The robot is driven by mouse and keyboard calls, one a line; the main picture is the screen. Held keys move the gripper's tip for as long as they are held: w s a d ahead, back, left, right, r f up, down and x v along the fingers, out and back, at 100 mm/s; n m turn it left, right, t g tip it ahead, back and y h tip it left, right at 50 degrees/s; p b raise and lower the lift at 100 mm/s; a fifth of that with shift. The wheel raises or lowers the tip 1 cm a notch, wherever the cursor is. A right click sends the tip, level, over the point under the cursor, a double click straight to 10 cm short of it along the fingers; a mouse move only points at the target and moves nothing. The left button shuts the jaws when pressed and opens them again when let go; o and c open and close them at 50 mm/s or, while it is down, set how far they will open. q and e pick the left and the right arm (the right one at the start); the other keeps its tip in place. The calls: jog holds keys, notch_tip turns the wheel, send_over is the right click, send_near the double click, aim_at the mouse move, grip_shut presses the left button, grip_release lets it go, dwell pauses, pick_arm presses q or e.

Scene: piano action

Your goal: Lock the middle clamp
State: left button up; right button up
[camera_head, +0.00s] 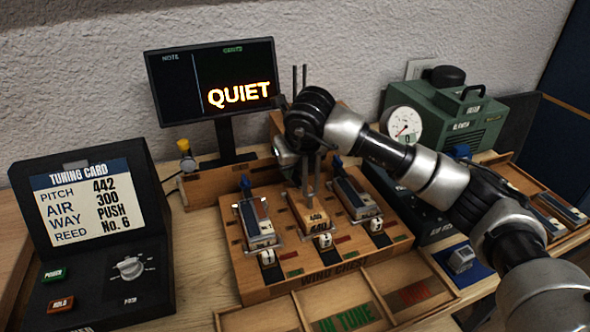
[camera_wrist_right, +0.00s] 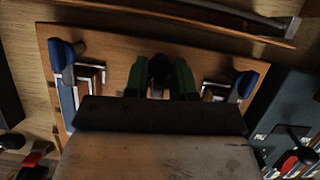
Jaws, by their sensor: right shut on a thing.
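The wooden stand (camera_head: 237,268) has three stations in a row. The left clamp's blue-tipped lever (camera_head: 246,186) and the right clamp's blue-tipped lever (camera_head: 338,163) both stand up; in the right wrist view blue levers (camera_wrist_right: 66,53) (camera_wrist_right: 247,82) flank my gripper. The middle clamp is mostly hidden behind my wrist and a pronged metal piece (camera_head: 310,190) above a wooden block marked 440. My right gripper (camera_wrist_right: 160,84) is shut on a dark thing between its green fingers, at the middle station; it appears to be the middle clamp's lever. My left gripper is not in view.
Reed-like blocks (camera_head: 256,222) (camera_head: 356,197) occupy the left and right stations. A screen reading QUIET (camera_head: 212,80) stands behind. Empty trays (camera_head: 340,300) lie in front.

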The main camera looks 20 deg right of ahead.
jog(key=shift+m+h, duration=0.3)
jog(key=shift+m, duration=0.3)
jog(key=o, duration=0.7)
jog(key=shift+c, duration=0.2)
